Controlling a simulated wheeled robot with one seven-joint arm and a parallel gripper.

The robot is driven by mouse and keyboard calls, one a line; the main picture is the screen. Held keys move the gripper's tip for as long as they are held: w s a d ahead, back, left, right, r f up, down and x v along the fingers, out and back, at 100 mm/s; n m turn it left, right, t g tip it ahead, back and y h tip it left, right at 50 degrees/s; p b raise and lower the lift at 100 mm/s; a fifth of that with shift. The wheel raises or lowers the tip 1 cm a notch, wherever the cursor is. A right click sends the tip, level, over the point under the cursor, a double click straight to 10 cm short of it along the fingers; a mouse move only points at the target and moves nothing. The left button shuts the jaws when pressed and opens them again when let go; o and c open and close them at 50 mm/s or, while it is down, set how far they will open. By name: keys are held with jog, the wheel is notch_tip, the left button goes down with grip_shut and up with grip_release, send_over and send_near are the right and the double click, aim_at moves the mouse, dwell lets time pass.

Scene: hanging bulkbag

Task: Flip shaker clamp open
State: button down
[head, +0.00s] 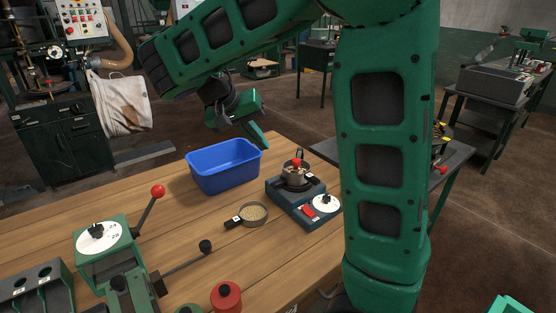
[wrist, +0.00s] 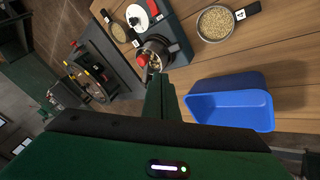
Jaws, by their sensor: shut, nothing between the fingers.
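The shaker is a dark grey unit (head: 301,208) with a white dial and a red switch, standing on the wooden table right of the blue bin. A metal cup (head: 296,179) with a red knob (head: 297,162) sits on its far end; the clamp's exact shape and position are too small to tell. In the wrist view the cup (wrist: 154,52) and red knob (wrist: 143,60) lie just beyond my fingertips. My gripper (head: 263,141) is shut and empty, above the table, up and left of the cup in the head view. It also shows in the wrist view (wrist: 160,78).
A blue bin (head: 223,177) stands left of the shaker, close below my gripper. A handled pan of grain (head: 253,214) lies in front. A green device with a red-knobbed lever (head: 150,205) and a red round object (head: 226,296) stand nearer. My arm hides the table's right side.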

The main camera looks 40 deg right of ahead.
jog(key=shift+w+a+r, duration=0.15)
jog(key=shift+w+a, duration=0.45)
jog(key=shift+a, duration=0.35)
jog(key=x, duration=0.3)
jog(key=s+d+x, duration=0.1)
jog(key=x, duration=0.3)
jog(key=r+x, duration=0.1)
jog(key=x, duration=0.3)
jog(key=shift+s+d, duration=0.15)
jog(key=shift+d, duration=0.25)
jog(key=shift+s+d, duration=0.35)
jog(key=shift+d, duration=0.35)
